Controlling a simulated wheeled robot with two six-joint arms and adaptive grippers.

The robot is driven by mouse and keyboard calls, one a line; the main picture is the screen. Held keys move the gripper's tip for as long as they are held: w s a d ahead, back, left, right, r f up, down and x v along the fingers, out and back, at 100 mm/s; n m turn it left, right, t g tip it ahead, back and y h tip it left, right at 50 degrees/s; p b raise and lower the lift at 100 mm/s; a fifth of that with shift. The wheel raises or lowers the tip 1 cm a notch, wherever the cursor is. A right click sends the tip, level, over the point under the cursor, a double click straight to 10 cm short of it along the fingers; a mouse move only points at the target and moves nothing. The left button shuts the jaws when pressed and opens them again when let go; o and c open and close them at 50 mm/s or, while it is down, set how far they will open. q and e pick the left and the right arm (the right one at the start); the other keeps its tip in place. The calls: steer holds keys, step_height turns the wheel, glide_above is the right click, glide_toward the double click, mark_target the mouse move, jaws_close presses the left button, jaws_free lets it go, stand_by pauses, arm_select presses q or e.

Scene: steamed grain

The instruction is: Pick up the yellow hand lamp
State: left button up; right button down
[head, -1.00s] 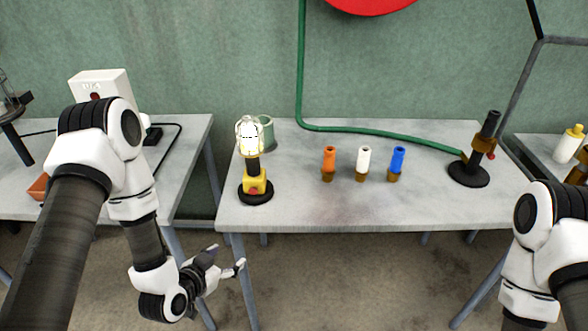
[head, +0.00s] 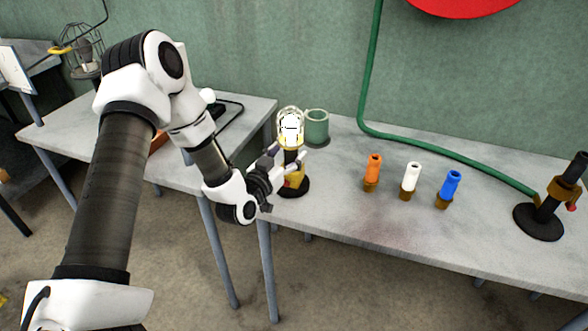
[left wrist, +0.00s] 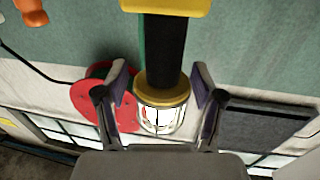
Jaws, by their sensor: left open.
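The yellow hand lamp (head: 291,126) stands upright at the left end of the long table, with a lit caged bulb on top, a black handle and a yellow lower part on a round black base. My left gripper (head: 284,160) is open at the lamp's handle and partly hides it. In the left wrist view, the lamp's black handle (left wrist: 164,50) and yellow collar lie between the spread fingers of my left gripper (left wrist: 160,78), with gaps on both sides. The lamp appears inverted there. My right gripper is out of view.
A green cup (head: 317,127) stands close behind the lamp. Orange (head: 374,167), white (head: 411,176) and blue (head: 450,184) cylinders stand right of it. A black stand (head: 541,220) is at the far right. The table's front middle is clear.

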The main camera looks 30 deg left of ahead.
arm_select(q)
steer(key=shift+w+a, duration=0.2)
steer(key=shift+w, duration=0.45)
steer(key=shift+w+a, duration=0.15)
steer(key=shift+w, duration=0.45)
jaws_close()
steer(key=shift+r, duration=0.1)
